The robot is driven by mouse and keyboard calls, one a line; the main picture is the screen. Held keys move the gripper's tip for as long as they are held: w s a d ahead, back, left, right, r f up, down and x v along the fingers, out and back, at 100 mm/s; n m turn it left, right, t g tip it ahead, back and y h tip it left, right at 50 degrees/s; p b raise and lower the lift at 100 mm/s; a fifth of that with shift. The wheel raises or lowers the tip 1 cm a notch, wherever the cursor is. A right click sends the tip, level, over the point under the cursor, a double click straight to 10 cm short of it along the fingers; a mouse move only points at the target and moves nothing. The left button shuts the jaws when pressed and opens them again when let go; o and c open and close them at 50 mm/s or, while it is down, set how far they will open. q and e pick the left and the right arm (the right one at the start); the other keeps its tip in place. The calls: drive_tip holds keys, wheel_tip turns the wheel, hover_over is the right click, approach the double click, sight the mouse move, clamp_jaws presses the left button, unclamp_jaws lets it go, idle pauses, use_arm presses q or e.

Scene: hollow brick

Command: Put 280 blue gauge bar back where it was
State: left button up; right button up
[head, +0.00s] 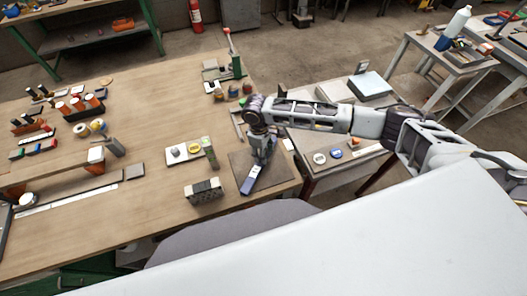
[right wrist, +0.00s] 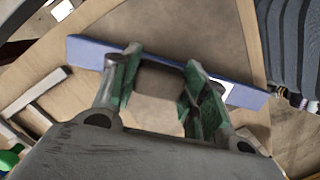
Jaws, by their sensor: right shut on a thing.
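The blue gauge bar (head: 252,178) is long and thin, with a white label near one end. My right gripper (head: 262,152) is shut on it, over the dark mat (head: 238,158) at the right end of the wooden bench. In the right wrist view the bar (right wrist: 85,52) runs across both green-padded fingers of the gripper (right wrist: 162,85), its two ends sticking out on either side. I cannot tell whether the bar touches the mat. My left gripper is out of view.
A grey block with holes (head: 204,190) stands left of the mat. A side table (head: 318,175) with round pieces stands right. Bare bench lies in front of the plate.

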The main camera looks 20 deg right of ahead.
idle(0.3)
drive_tip(key=o, duration=1.2)
drive_tip(key=r, duration=0.8)
drive_tip(key=w+a+r+b, duration=0.1)
drive_tip(key=r, duration=0.3)
